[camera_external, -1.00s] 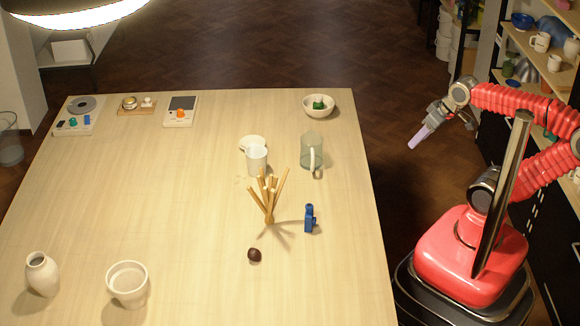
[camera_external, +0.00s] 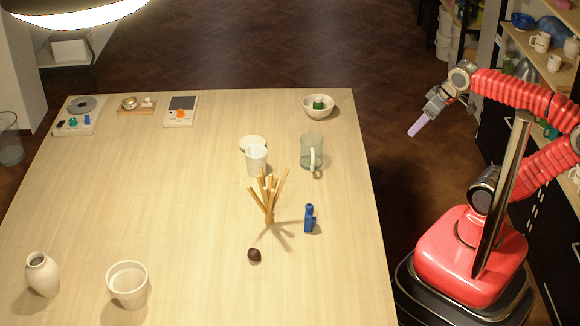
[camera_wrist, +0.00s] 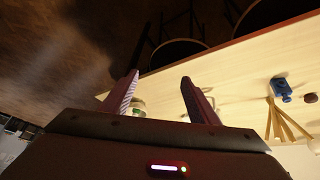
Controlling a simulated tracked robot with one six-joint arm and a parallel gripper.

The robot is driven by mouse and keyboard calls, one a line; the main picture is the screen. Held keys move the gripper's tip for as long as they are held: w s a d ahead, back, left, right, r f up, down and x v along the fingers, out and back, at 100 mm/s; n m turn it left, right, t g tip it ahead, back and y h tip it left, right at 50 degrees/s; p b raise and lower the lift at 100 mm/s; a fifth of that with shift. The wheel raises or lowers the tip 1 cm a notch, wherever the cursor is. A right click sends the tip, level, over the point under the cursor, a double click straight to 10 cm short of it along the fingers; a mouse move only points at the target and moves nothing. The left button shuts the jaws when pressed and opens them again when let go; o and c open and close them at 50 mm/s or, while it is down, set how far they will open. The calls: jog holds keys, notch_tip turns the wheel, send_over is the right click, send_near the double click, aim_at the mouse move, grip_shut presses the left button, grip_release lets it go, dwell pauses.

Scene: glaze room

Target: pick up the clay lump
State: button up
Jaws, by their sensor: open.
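The clay lump (camera_external: 254,255) is a small dark brown ball on the pale wooden table. It lies in front of the bundle of sticks and to the left of the blue object. In the wrist view it is a small dark spot (camera_wrist: 311,97) at the right edge. My gripper (camera_external: 417,129) is in the air beyond the table's right edge, well apart from the lump and up to its right. In the wrist view its two fingers (camera_wrist: 160,90) stand apart with nothing held between them.
Near the lump stand a fan of wooden sticks (camera_external: 268,200) and a blue object (camera_external: 309,218). A glass mug (camera_external: 312,150), a white cup (camera_external: 256,160) and a bowl (camera_external: 319,107) stand farther back. A pot (camera_external: 127,285) and vase (camera_external: 42,274) are front left. The table's middle left is clear.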

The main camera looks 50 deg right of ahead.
jog(key=w+a+n+t+h, duration=0.2)
jog(key=w+a+n, duration=0.8)
jog(key=n, duration=0.4)
jog(key=w+a+r+n+t+y, duration=0.1)
jog(key=a+n+t, duration=0.1)
jog(key=a+n, duration=0.5)
jog(key=w+a+r+n+t+y, duration=0.15)
jog(key=a+n, duration=0.25)
jog(key=a, duration=0.5)
jog(key=s+a+f+n+y, duration=0.1)
jog(key=s+a+n+y, duration=0.1)
jog(key=s+a+n, duration=0.55)
jog(key=s+a+f+n+y, duration=0.1)
jog(key=s+a+n+y, duration=0.2)
jog(key=a, duration=0.8)
jog(key=s+a+f+n+y, duration=0.1)
jog(key=s+a+n+y, duration=0.15)
jog(key=a+n, duration=0.55)
jog(key=shift+m, duration=0.75)
jog(key=f, duration=1.2)
jog(key=shift+a, duration=0.35)
jog(key=shift+f, duration=0.35)
